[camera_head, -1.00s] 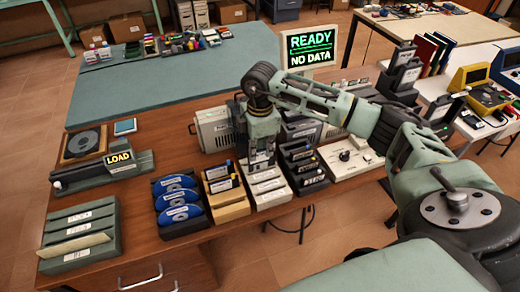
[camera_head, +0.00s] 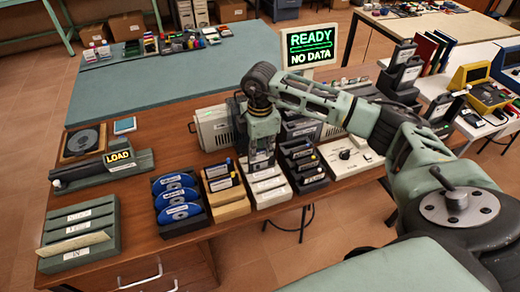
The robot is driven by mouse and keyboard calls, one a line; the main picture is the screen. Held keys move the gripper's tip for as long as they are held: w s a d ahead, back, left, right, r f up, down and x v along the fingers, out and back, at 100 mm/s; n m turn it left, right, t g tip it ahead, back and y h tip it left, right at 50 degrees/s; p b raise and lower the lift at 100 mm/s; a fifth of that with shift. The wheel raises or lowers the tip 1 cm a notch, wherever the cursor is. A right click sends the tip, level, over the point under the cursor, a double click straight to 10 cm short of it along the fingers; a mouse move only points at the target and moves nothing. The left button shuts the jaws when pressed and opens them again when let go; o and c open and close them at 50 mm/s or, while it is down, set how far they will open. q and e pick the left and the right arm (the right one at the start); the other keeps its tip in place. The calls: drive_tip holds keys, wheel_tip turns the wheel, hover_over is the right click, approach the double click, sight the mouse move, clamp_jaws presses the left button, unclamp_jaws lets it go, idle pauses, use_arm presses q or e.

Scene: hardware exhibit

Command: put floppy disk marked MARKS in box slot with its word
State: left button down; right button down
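My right gripper (camera_head: 262,158) points straight down at the back of a white slotted box (camera_head: 270,195) with labelled rows. Its fingertips are small and dark here, so I cannot tell whether they are open or shut or hold a disk. Left of it stands a wooden box (camera_head: 229,210) with dark upright floppy disks (camera_head: 220,183). Right of it, a black slotted rack (camera_head: 312,186) holds dark pieces with pale labels. No word MARKS is readable, so I cannot pick out that disk or its slot. My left gripper is out of view.
A black rack of blue discs (camera_head: 177,197) and a grey-green slotted box (camera_head: 84,259) stand left. A LOAD device (camera_head: 117,158) lies behind them. A white console (camera_head: 350,157) and a READY / NO DATA screen (camera_head: 310,46) stand beyond. Bare wood (camera_head: 145,205) shows between boxes.

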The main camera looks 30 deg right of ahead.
drive_tip(key=shift+f, duration=0.1)
drive_tip(key=shift+f+b, duration=1.3)
drive_tip(key=shift+f, duration=0.65)
drive_tip(key=c, duration=2.5)
unclamp_jaws()
drive_tip(key=o, duration=0.6)
drive_tip(key=shift+o, duration=0.2)
drive_tip(key=shift+r, duration=0.15)
wheel_tip(320, 180, up, 8)
drive_tip(key=p, duration=0.6)
